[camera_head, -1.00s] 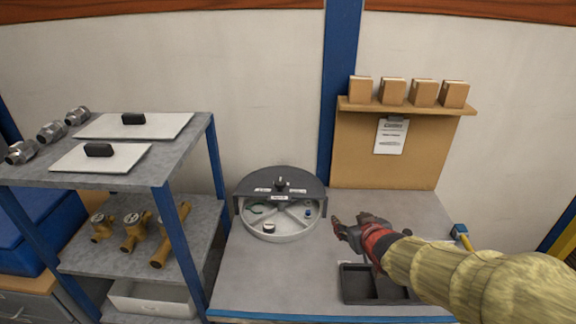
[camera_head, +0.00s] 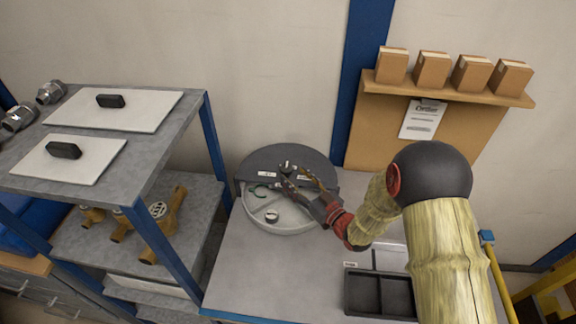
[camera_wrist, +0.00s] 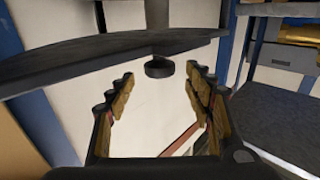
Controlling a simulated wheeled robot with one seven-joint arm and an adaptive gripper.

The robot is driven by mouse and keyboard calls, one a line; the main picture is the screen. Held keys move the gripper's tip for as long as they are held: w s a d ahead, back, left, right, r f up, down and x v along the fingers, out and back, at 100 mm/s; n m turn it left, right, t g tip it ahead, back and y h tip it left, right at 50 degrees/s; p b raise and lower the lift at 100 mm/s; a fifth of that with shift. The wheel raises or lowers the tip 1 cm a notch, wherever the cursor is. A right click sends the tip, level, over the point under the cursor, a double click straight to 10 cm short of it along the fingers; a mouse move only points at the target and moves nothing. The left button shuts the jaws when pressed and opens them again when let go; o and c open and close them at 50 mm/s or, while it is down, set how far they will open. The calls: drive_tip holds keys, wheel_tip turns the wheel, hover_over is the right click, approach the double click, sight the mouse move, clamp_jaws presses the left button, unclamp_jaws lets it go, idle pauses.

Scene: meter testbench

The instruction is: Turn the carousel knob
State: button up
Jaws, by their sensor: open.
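The carousel is a round light-grey tray (camera_head: 248,204) with compartments. A dark half-round cover (camera_head: 262,157) lies over its back part. A small dark knob (camera_head: 286,165) stands on the cover, close to the fingertips of my gripper (camera_head: 293,179). In the wrist view the cover (camera_wrist: 80,60) appears as a dark slab across the upper part, with the knob (camera_wrist: 158,67) at its edge. There my gripper (camera_wrist: 158,84) is open, one finger on each side of the knob, and no contact shows. The fingers hide part of the carousel's right side.
A small dark-capped item (camera_head: 271,216) sits in the tray. A black two-part bin (camera_head: 365,293) stands at the table's front right. A grey shelf (camera_head: 165,125) with white plates is at left. A wooden ledge (camera_head: 450,91) with boxes is at back right.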

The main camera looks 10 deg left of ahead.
sight(291, 173)
drive_tip(key=x, duration=0.5)
drive_tip(key=shift+w+a, duration=0.25)
drive_tip(key=shift+c, duration=1.4)
drive_tip(key=c, duration=0.7)
drive_tip(key=shift+c, duration=0.8)
